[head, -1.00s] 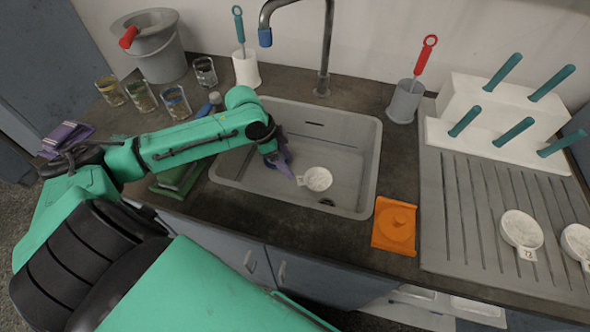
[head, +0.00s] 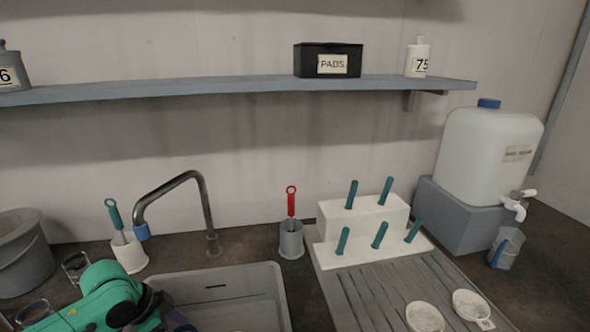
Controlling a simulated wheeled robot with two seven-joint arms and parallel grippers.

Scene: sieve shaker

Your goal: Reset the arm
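My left arm shows in green at the bottom left of the head view, over the left end of the grey sink (head: 270,290). Its gripper is at or below the bottom edge of the picture, and its fingers cannot be made out. My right arm and gripper are not in view. The tap (head: 208,215) stands behind the sink.
A white rack with teal pegs (head: 365,222) and a ribbed drainer (head: 385,290) with two white round sieves (head: 424,317) are at right. A white water container (head: 490,155) stands on a grey block. A shelf (head: 200,88) holds a black PADS box (head: 328,60).

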